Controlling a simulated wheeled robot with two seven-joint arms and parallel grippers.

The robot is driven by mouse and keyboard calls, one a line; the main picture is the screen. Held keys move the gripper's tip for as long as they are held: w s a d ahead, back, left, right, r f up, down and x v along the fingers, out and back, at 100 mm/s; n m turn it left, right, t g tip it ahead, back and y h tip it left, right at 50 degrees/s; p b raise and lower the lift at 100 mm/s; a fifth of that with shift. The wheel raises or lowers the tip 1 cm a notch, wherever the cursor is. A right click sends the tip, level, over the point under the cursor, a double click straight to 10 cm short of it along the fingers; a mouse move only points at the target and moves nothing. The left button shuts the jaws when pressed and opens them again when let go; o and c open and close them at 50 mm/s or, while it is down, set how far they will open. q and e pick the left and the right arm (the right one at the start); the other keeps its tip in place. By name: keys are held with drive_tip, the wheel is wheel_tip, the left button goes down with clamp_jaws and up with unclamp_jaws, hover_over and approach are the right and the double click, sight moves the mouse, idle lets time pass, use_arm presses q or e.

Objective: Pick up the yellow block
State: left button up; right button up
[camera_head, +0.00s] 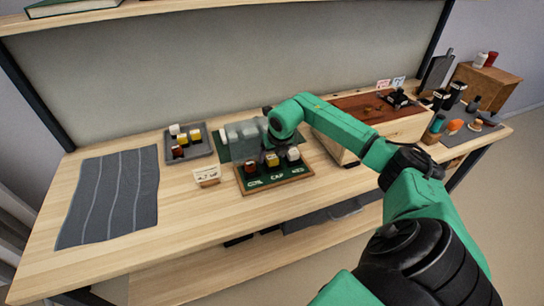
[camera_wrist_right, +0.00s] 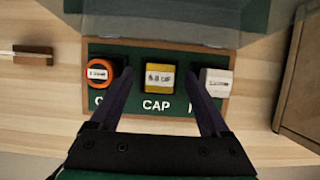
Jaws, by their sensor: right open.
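A yellow block (camera_wrist_right: 159,75) with a white label sits in the middle of a green board with a wooden frame (camera_wrist_right: 228,112), above the printed word CAP. In the head view it is the yellow block (camera_head: 271,160) in the board's row. My right gripper (camera_wrist_right: 160,72) is open, its dark fingers on the left and right of the yellow block in the wrist view. No contact can be made out. In the head view its fingers are hard to see under the green arm. My left gripper is not in view.
An orange-red block (camera_wrist_right: 101,72) and a white block (camera_wrist_right: 215,82) flank the yellow one closely. A clear lid (camera_head: 243,140) stands behind the board. A grey tray (camera_head: 205,156) holds several blocks, some yellow. A wooden box (camera_head: 352,140) stands right; a grey mat (camera_head: 108,198) lies left.

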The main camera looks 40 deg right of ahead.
clamp_jaws()
